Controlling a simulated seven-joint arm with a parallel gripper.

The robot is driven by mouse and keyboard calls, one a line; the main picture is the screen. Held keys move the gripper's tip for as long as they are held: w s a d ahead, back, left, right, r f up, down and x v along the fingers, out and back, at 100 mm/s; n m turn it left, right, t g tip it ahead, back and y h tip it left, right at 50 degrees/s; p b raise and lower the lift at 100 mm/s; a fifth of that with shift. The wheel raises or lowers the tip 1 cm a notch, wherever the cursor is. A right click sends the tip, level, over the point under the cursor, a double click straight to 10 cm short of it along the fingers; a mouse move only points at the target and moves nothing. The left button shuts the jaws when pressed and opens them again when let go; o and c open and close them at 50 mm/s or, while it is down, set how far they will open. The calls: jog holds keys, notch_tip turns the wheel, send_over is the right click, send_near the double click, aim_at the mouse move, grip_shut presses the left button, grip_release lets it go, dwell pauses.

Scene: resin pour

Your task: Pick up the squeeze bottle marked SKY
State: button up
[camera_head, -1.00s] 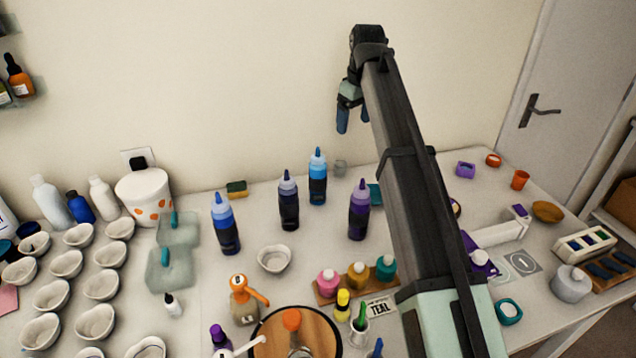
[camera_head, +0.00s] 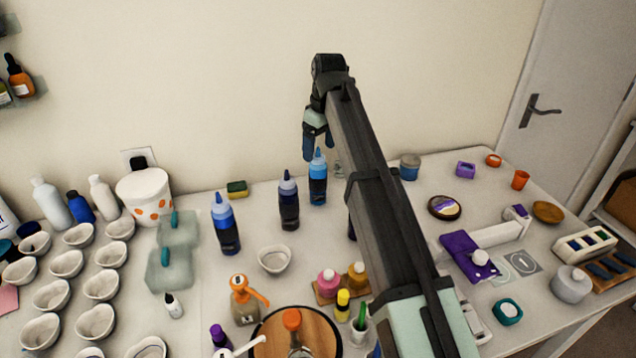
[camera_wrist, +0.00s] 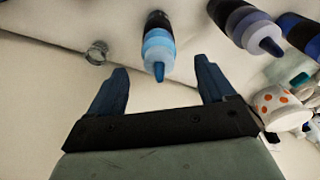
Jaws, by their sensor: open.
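Several squeeze bottles stand upright on the table; I cannot read a SKY marking on any. A light-blue-topped bottle (camera_head: 317,183) stands at the back, and its pointed cap (camera_wrist: 158,50) shows between my finger lines in the wrist view. A dark navy bottle (camera_head: 289,205) stands to its left, also in the wrist view (camera_wrist: 243,25). A mid-blue bottle (camera_head: 225,228) is further left.
A small clear cup (camera_wrist: 97,52) stands beside the light blue bottle. A white bowl (camera_head: 274,260) and pigment jars (camera_head: 328,283) are in front. The wall is close behind my gripper.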

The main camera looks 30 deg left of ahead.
aim_at(319, 156)
jog(key=shift+w+a+f, duration=0.1)
jog(key=shift+a+f, duration=0.1)
jog(key=shift+f, duration=1.25)
jog(key=shift+w+a+f, duration=0.1)
jog(key=shift+a+f, duration=0.05)
jog(key=shift+f, duration=1.3)
grip_shut()
